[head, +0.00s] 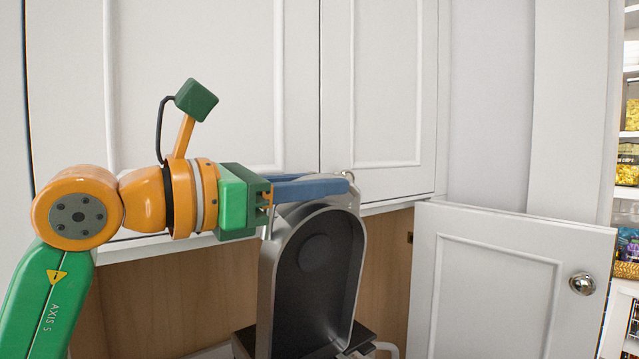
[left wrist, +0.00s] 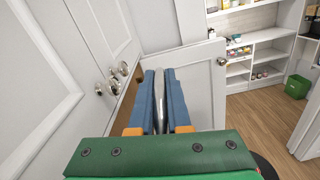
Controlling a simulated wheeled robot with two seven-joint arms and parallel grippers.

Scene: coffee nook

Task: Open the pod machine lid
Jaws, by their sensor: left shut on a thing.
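The pod machine lid (head: 316,275) stands raised, nearly upright, in the head view. It has a silver rim and a dark recessed underside facing me. My left gripper (head: 345,184) reaches in from the left with its blue fingers at the lid's top edge. The left wrist view shows the left gripper (left wrist: 161,82) shut, with the silver lid edge (left wrist: 159,100) between the fingers. Only a dark upper part of the pod machine body (head: 243,343) shows at the bottom of the head view; the rest is out of frame. My right gripper is not in view.
White cabinet doors (head: 215,85) stand close behind and above my left arm. A white door with a round knob (head: 515,285) stands open to the right of the lid. Stocked shelves (head: 627,160) are at the far right. Wood panelling (head: 165,300) backs the nook.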

